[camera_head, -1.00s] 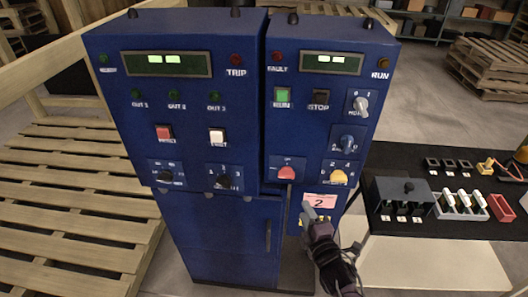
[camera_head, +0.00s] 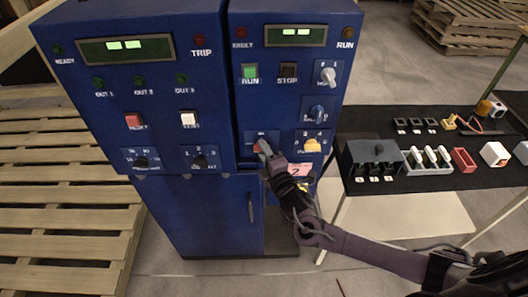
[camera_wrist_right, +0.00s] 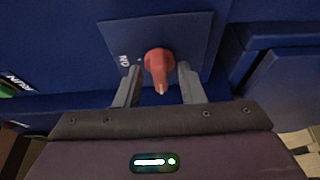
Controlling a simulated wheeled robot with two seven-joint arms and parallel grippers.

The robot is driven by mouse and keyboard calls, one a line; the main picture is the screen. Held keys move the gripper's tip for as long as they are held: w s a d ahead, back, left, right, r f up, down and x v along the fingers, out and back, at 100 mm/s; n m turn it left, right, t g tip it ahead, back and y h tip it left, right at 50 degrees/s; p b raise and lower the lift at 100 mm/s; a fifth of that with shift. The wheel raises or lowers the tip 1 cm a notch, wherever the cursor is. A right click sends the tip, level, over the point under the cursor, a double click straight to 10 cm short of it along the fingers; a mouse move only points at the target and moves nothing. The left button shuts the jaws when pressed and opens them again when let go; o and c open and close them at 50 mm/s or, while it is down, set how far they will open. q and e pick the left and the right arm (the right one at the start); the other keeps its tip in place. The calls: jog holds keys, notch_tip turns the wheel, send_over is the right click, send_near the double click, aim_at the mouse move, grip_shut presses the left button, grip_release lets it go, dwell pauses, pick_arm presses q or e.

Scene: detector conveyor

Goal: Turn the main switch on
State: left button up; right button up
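The main switch is a red rotary knob (camera_head: 257,149) on a blue plate at the lower left of the right cabinet's panel. In the head view my gripper partly covers it. In the right wrist view the red knob (camera_wrist_right: 158,64) shows clearly, with an "ON" mark on the plate to its left. My right gripper (camera_head: 264,148) is in front of the knob. In the wrist view its two fingers (camera_wrist_right: 158,86) are open, one on each side of the knob, with visible gaps. My left gripper is not in view.
A black table (camera_head: 360,205) with small parts stands at right. Pallets (camera_head: 60,225) lie at left.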

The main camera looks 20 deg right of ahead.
jog(key=c, duration=0.6)
pick_arm(q)
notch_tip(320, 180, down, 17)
jog(key=b, duration=1.6)
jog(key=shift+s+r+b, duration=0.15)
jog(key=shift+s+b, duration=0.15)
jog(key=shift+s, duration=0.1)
pick_arm(e)
jog(key=shift+w+a+f+m+t+h, duration=0.1)
jog(key=shift+m+t+h, duration=0.9)
jog(key=shift+m, duration=2.65)
jog(key=shift+s+a+f+m+t+h, duration=0.2)
jog(key=shift+m+h, duration=1.45)
jog(key=shift+m, duration=2.05)
jog(key=shift+w+f+m+t+h, duration=0.15)
jog(key=shift+m+t+h, duration=0.9)
jog(key=shift+m, duration=2.6)
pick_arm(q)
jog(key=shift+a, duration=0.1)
pick_arm(e)
jog(key=shift+r+m+g+h, duration=0.2)
jog(key=shift+m+g+h, duration=0.1)
jog(key=shift+g, duration=0.05)
jog(key=o, duration=0.6)
